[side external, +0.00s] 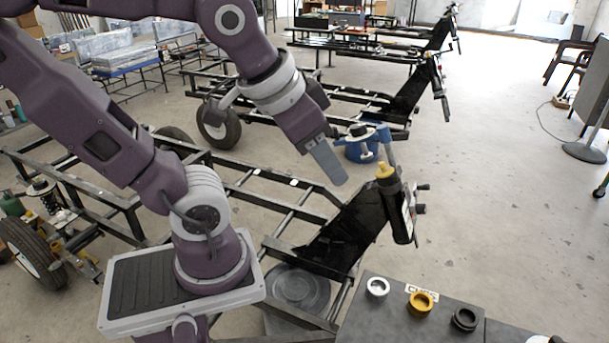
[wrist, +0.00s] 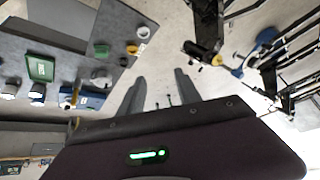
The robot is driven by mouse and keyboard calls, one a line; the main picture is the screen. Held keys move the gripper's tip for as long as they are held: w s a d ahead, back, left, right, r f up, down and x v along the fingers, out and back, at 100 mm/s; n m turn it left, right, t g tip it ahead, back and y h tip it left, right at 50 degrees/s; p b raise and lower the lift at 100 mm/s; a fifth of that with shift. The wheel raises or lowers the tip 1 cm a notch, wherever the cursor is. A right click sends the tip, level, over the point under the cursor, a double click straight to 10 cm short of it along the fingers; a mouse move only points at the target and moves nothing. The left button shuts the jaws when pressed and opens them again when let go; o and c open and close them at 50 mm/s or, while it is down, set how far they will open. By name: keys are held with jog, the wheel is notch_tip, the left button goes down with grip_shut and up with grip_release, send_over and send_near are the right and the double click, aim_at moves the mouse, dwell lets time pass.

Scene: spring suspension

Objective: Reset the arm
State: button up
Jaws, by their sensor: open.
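My gripper (side external: 338,178) hangs in the air in the side external view, tilted down toward the right. One grey finger shows clearly there. In the wrist view my gripper (wrist: 160,76) has two grey fingers spread apart, with bare floor between them and nothing held. A black cylindrical part with a yellow top (side external: 400,214) stands at the end of the black frame, to the right of and below the gripper, apart from it. It appears to show in the wrist view (wrist: 207,52) too, right of the fingers.
A dark table (side external: 385,325) carries a white ring (side external: 377,287), a yellow ring (side external: 421,302) and a black ring (side external: 464,319). A green box (wrist: 40,67) lies on it in the wrist view. A blue fixture (side external: 385,140) stands behind the cylinder. Open floor lies right.

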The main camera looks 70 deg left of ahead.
jog(key=shift+g+h, duration=0.3)
jog(key=shift+h, duration=0.2)
jog(key=s, duration=0.1)
jog(key=s+d, duration=0.1)
jog(key=s, duration=0.1)
jog(key=s+d, duration=0.1)
jog(key=shift+s+d+f, duration=0.2)
jog(key=shift+f, duration=0.2)
